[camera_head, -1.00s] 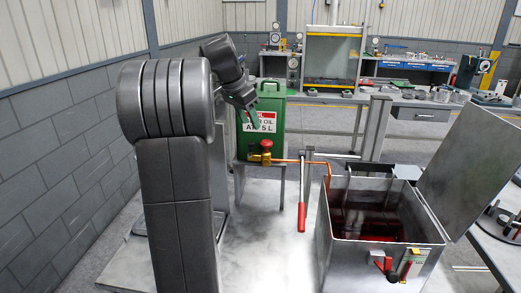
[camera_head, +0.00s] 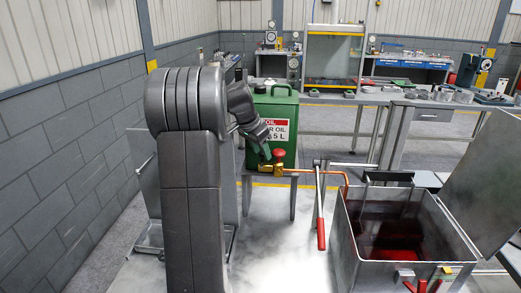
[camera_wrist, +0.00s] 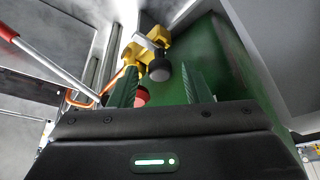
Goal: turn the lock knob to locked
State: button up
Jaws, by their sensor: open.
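A brass valve (camera_head: 271,170) with a red knob (camera_head: 279,153) sits at the front foot of the green oil can (camera_head: 281,115). In the wrist view the valve (camera_wrist: 152,42) shows yellow, with a dark grey round knob (camera_wrist: 160,71) on it. The red knob (camera_wrist: 142,97) shows there partly, behind a finger. No mark tells me which one is the lock knob. My gripper (camera_head: 265,154) is beside the valve, tilted down. In the wrist view its green fingers (camera_wrist: 160,88) are apart, with the grey knob showing between and beyond their tips. Whether they touch it is unclear.
An orange pipe (camera_head: 325,172) runs right from the valve to an open metal tank (camera_head: 424,268) with dark red liquid. A lever with a red handle (camera_head: 320,234) stands between valve and tank. The can rests on a metal stand. A grey wall is left.

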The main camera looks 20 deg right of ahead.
grip_shut()
jog(key=shift+n, duration=0.3)
jog(key=n+t, duration=0.1)
jog(key=n, duration=0.2)
jog(key=shift+s+d+r+y+p, duration=0.1)
jog(key=shift+y+p, duration=0.2)
jog(key=n+p, duration=0.1)
jog(key=n, duration=0.1)
jog(key=n+t+y, duration=0.1)
jog(key=n, duration=0.2)
jog(key=shift+s+d+t+p, duration=0.1)
jog(key=shift+t+p, duration=0.2)
jog(key=shift+p, duration=0.1)
jog(key=n+y+p, duration=0.1)
jog(key=n+y, duration=0.1)
jog(key=n, duration=0.2)
jog(key=shift+d+t, duration=0.1)
jog(key=shift+t, duration=0.2)
jog(key=shift+d+n+y+p, duration=0.1)
jog(key=shift+n+y+p, duration=0.45)
jog(key=shift+n, duration=1.25)
jog(key=shift+n+y, duration=0.25)
jog(key=shift+n, duration=0.05)
